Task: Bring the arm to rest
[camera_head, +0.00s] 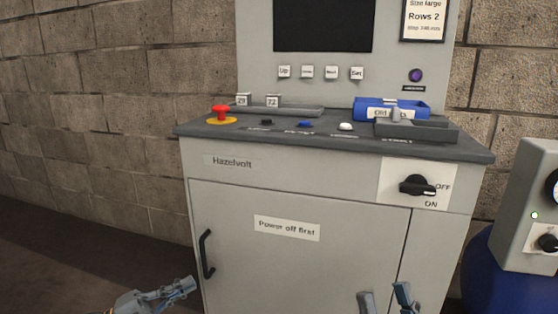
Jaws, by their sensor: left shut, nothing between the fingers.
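My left gripper (188,286) is low at the left, in front of the grey cabinet's lower left edge. Its fingers are together and hold nothing. My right gripper (386,298) shows only as two fingertips at the bottom edge, spread apart with an empty gap, in front of the cabinet door. The rest of it is out of the frame. Neither gripper visibly touches anything.
The Hazelvolt cabinet (230,173) carries a red emergency button (221,113), a blue tray (372,105) and a black rotary switch (418,186) lying about level, towards OFF. A door handle (206,254) sticks out near my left gripper. A grey box (530,205) stands right.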

